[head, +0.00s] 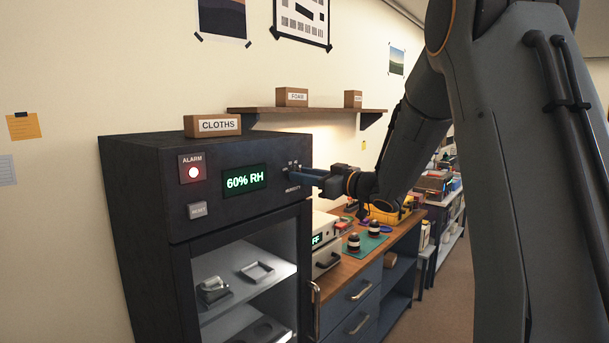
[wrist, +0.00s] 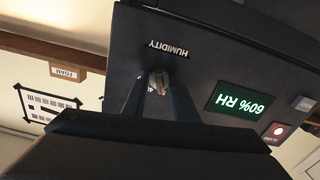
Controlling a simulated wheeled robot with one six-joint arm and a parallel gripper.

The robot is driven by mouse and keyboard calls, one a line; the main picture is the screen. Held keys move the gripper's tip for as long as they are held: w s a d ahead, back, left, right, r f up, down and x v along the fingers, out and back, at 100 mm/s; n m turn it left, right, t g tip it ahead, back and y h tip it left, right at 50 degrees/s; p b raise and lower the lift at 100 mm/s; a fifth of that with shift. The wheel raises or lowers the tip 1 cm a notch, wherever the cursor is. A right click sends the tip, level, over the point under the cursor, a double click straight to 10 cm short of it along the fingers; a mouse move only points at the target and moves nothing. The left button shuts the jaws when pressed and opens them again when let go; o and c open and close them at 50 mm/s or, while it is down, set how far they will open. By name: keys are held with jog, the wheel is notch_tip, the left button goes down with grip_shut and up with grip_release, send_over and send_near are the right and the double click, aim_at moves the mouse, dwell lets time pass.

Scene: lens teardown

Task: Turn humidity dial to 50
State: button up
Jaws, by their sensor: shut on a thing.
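The dark dry cabinet (head: 140,240) has a green display (head: 243,180) that reads 60% RH. The humidity dial (wrist: 158,82) is on the cabinet's front panel by the HUMIDITY label (wrist: 168,49). In the head view the dial is mostly hidden behind my gripper. My gripper (head: 298,174) reaches in from the right, and its fingers are shut on the dial. The wrist view is upside down and shows my gripper (wrist: 157,90) with a finger on each side of the dial. The dial's pointer setting is too small to read.
The alarm lamp (head: 193,172) glows red above the reset button (head: 198,210). A CLOTHS box (head: 212,126) sits on top of the cabinet. A wall shelf (head: 300,111) with boxes is above and behind my gripper. A wooden workbench (head: 393,238) with lens parts stands to the right.

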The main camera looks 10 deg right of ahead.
jog(key=o, duration=1.1)
jog(key=shift+c, duration=0.2)
jog(key=b+v, duration=0.3)
jog(key=v, duration=0.4)
jog(key=shift+s+d, duration=0.25)
jog(key=shift+s, duration=0.05)
